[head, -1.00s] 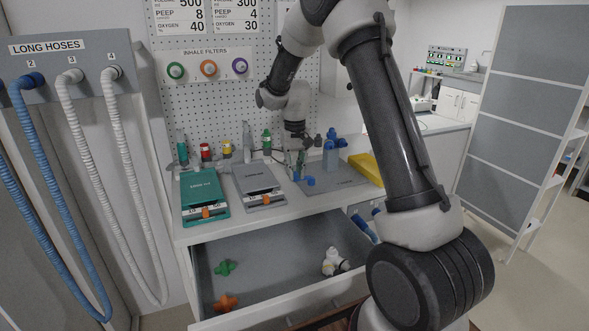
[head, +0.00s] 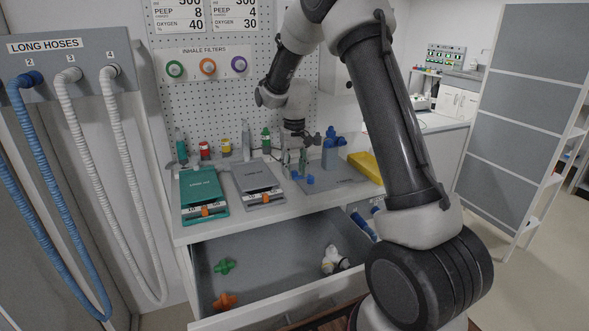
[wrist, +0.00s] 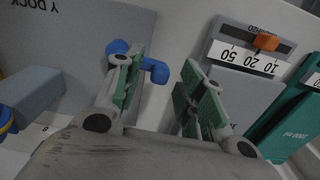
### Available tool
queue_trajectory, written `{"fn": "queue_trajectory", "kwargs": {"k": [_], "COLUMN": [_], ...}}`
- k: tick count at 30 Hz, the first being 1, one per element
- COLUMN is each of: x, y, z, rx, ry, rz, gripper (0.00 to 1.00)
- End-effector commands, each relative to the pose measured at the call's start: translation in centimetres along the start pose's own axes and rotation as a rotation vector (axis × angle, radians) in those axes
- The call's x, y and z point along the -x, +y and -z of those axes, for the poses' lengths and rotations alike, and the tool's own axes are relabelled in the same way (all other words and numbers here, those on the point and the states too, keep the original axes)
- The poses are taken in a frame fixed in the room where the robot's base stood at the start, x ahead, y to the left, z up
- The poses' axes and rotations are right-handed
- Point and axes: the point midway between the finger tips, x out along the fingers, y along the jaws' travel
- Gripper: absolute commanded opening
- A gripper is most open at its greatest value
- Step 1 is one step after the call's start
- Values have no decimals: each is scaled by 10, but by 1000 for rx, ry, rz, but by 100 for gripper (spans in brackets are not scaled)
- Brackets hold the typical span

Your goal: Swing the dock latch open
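The dock latch looks like the small blue piece (head: 310,181) on the grey dock plate (head: 345,181). In the wrist view a blue bar with a rounded knob (wrist: 117,46) runs behind my left finger, and its other end (wrist: 158,72) shows between the fingers. My gripper (head: 294,166) is low over the left edge of the dock. In the wrist view my gripper (wrist: 163,90) is open, with green pads apart and nothing held between them. Whether the left finger touches the latch I cannot tell. The plate's "Y DOCK" lettering (wrist: 35,12) shows upside down.
A blue upright fitting (head: 331,150) stands on the dock, with a yellow tray (head: 366,166) to its right. Grey (head: 258,184) and teal (head: 203,194) gauge units stand to the left. The open drawer (head: 280,255) below holds green, orange and white parts.

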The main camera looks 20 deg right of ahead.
Motion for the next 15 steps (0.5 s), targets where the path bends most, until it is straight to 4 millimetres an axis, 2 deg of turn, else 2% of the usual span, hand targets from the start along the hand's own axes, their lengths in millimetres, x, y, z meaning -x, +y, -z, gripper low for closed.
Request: {"fn": "queue_trajectory", "kwargs": {"k": [4,7,15], "x": [3,15,74], "y": [0,0,0], "z": [0,1,1], "rx": [0,0,0], "ry": [0,3,5], "rz": [0,0,1], "gripper": [39,39,39]}}
